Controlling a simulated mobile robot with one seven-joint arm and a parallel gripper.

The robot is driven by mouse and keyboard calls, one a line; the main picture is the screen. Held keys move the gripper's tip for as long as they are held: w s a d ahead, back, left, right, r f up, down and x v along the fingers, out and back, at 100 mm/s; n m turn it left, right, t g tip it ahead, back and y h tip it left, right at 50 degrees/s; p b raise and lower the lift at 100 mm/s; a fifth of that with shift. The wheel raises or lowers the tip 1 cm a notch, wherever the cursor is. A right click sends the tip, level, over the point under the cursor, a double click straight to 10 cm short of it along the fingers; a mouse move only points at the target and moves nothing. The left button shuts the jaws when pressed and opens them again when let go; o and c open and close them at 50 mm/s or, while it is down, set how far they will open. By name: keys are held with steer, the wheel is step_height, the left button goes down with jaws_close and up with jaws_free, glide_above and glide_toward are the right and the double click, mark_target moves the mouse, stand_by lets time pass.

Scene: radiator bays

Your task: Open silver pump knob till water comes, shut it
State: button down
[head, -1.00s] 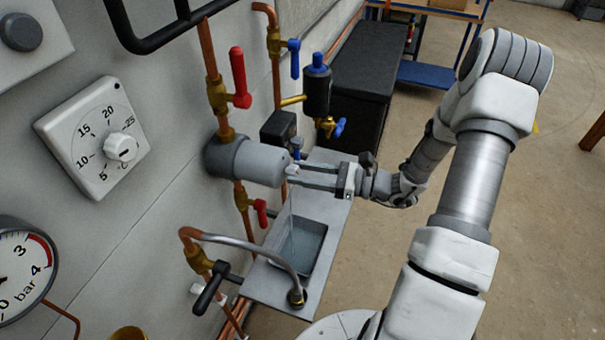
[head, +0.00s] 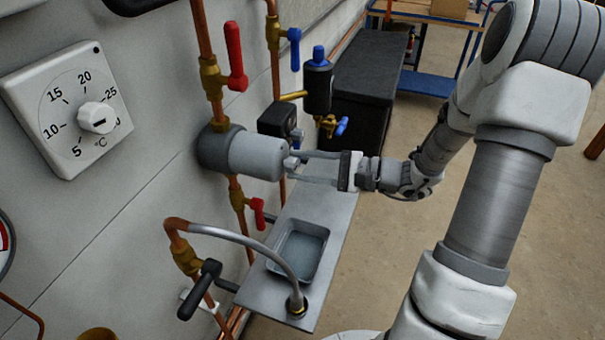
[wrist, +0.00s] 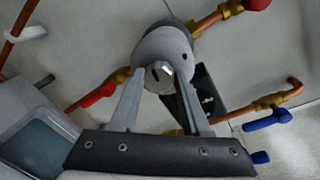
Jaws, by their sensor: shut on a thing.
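The silver pump is a grey cylinder (head: 256,157) on the copper pipe at the wall. Its small silver knob (head: 289,163) sits at the end facing the room. My gripper (head: 294,167) reaches in from the right and is shut on the knob. In the wrist view the knob (wrist: 159,76) shows between the two fingertips, with a dark slot in its face. The grey tray (head: 281,272) below the pump holds some water. No stream shows between pump and tray.
Red-handled valves (head: 236,62) sit above and below the pump. A blue-capped black cylinder (head: 318,88) and a black box (head: 368,75) stand behind. A bent hose (head: 262,246) and black lever (head: 200,291) are in front. Open floor lies right.

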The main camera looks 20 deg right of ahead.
steer(key=shift+s+f+n+b, duration=0.1)
steer(key=shift+f+n+b, duration=0.1)
steer(key=shift+n+b, duration=0.85)
steer(key=shift+r, duration=0.1)
steer(key=shift+c, duration=2)
jaws_free()
steer(key=shift+r, duration=0.1)
steer(key=v, duration=1.7)
steer(key=shift+s+p, duration=0.2)
steer(key=shift+p, duration=0.2)
